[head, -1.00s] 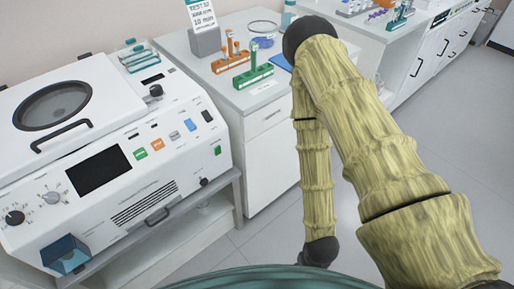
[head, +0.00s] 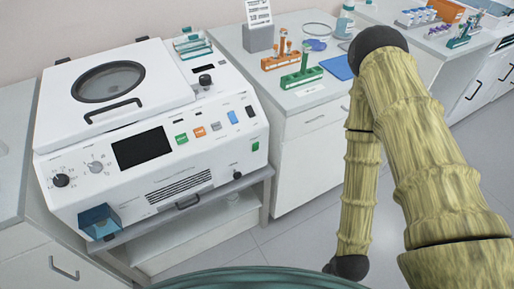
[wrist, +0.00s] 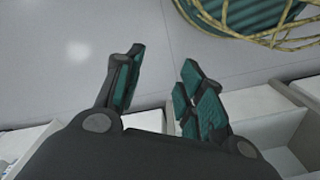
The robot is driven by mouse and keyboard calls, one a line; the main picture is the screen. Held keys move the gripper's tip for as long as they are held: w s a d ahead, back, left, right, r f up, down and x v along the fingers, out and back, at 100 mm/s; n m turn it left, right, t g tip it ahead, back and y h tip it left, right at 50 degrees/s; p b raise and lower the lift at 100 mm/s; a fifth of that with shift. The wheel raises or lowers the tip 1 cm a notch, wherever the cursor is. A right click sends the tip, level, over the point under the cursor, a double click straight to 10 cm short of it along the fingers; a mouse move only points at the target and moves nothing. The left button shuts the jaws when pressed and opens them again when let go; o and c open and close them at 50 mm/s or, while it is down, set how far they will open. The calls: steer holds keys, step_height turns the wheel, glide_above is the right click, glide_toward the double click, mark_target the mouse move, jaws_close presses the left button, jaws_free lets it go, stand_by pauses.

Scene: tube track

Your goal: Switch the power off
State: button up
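A white benchtop machine (head: 118,190) with a round-windowed lid (head: 108,82) stands at left in the head view. Its sloped front has a dark screen (head: 141,146), a green button (head: 181,139), an orange button (head: 200,132), a blue switch (head: 233,117) and a black switch (head: 249,111). A green switch (head: 256,146) sits low on the right end. I cannot read which one is the power switch. My gripper (wrist: 160,85) is open and empty in the wrist view, above the floor and apart from the machine. It is not visible in the head view.
A counter to the right holds an orange tube rack (head: 282,60), a green rack (head: 301,78), a blue pad (head: 337,67) and a bottle (head: 345,22). Open floor (head: 300,240) lies in front. My arm crosses the right side of the head view.

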steer(key=shift+w+f, duration=0.1)
steer(key=shift+w, duration=0.1)
steer(key=c, duration=0.3)
steer(key=w+n+b, duration=0.1)
steer(key=w, duration=0.1)
steer(key=w+f+n+t+b, duration=0.1)
steer(key=w, duration=0.1)
steer(key=w+a+f+n+t+y+b, duration=0.1)
steer(key=w, duration=0.2)
steer(key=shift+a, duration=0.1)
jaws_close()
steer(key=w+a+r+n+t+y+b, duration=0.2)
steer(key=w+a+n+t+y+b, duration=0.15)
steer(key=w+n, duration=0.45)
steer(key=w+a+r+n+t+y+b, duration=0.1)
steer(key=w+a+n+t+y+b, duration=0.2)
steer(key=w, duration=0.8)
steer(key=w+r+n+g+y+b, duration=0.1)
steer(key=w+r+n+y+b, duration=0.2)
steer(key=n, duration=0.7)
steer(key=w+a+r+n+g+y+b, duration=0.1)
steer(key=w+r+n+g+y+b, duration=0.1)
steer(key=r+n+y+b, duration=0.5)
steer(key=shift+w+a+r+n+y+b, duration=0.3)
steer(key=shift+w+r+n+b, duration=0.35)
steer(key=shift+r+n, duration=1.5)
steer(key=shift+r+m, duration=0.55)
